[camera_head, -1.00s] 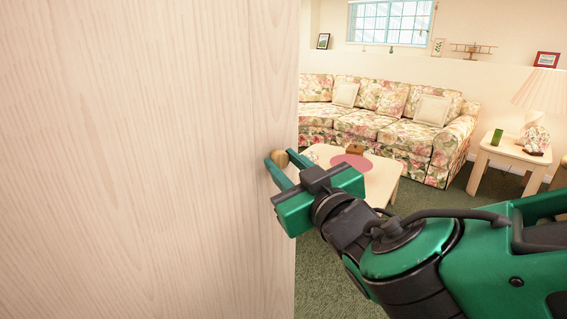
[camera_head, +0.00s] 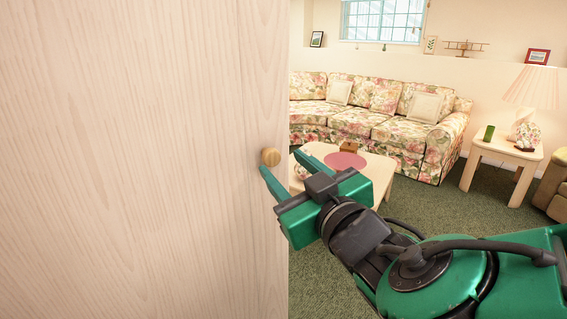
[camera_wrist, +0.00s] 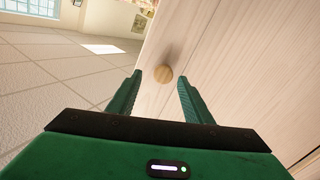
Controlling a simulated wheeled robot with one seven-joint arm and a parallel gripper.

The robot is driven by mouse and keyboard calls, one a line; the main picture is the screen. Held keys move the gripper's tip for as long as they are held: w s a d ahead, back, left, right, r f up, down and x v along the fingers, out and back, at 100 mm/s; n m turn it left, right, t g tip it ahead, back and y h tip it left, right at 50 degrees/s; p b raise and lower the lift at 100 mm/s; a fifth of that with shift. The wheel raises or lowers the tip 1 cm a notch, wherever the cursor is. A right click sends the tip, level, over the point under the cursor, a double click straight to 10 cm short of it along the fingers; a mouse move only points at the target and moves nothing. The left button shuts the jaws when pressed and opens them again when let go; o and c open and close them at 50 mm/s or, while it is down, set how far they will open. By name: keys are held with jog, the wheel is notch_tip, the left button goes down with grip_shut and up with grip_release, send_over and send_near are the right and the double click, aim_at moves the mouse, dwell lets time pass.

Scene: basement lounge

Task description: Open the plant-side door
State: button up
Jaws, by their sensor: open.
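A pale wood-grain door (camera_head: 130,160) fills the left half of the head view, with its free edge near the picture's middle. No plant shows in either view.
A low table (camera_head: 379,169) with a pink round mat (camera_head: 345,161) stands beyond my arm. A floral sofa (camera_head: 375,128) lines the back wall. A side table (camera_head: 507,152) with a lamp (camera_head: 533,88) stands at right. Green carpet (camera_head: 440,205) is clear between them.

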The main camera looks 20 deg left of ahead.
aim_at(274, 159)
jog(key=v, duration=0.4)
jog(key=shift+d, duration=0.15)
jog(key=shift+w, duration=0.1)
jog(key=shift+s+a+x, duration=0.15)
jog(key=shift+x, duration=1.6)
jog(key=shift+s+a+x, duration=0.15)
jog(key=shift+x, duration=1.65)
jog(key=shift+d, duration=0.15)
